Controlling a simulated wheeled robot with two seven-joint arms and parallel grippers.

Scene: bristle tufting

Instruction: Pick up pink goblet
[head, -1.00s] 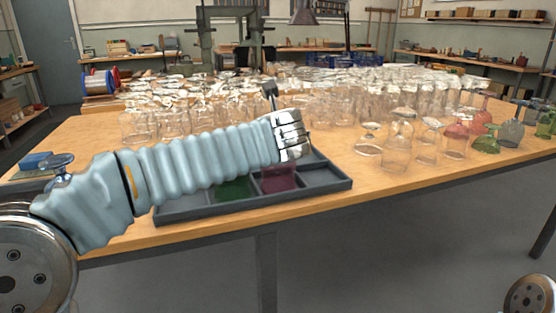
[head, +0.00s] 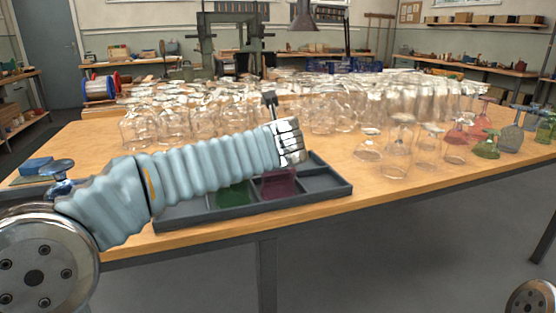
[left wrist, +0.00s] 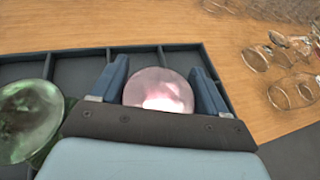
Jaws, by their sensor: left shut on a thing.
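A pink goblet (left wrist: 158,90) shows in the left wrist view as a pale pink round between the two blue fingers of my left gripper (left wrist: 160,85). The fingers are shut on it, over the dark divided tray (left wrist: 85,72). In the head view my left arm reaches in from the left above the tray (head: 335,192), and its sleeve hides the fingers. A pink patch (head: 279,185) shows in a tray compartment below the cuff; I cannot tell how much of it is the goblet. My right gripper is not in view.
A green glass (left wrist: 30,108) is left of my gripper in the tray. Clear glasses (head: 397,150) crowd the table behind and to the right. Red and green glasses (head: 487,147) stand farther right. Bare wood lies along the table's front right edge.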

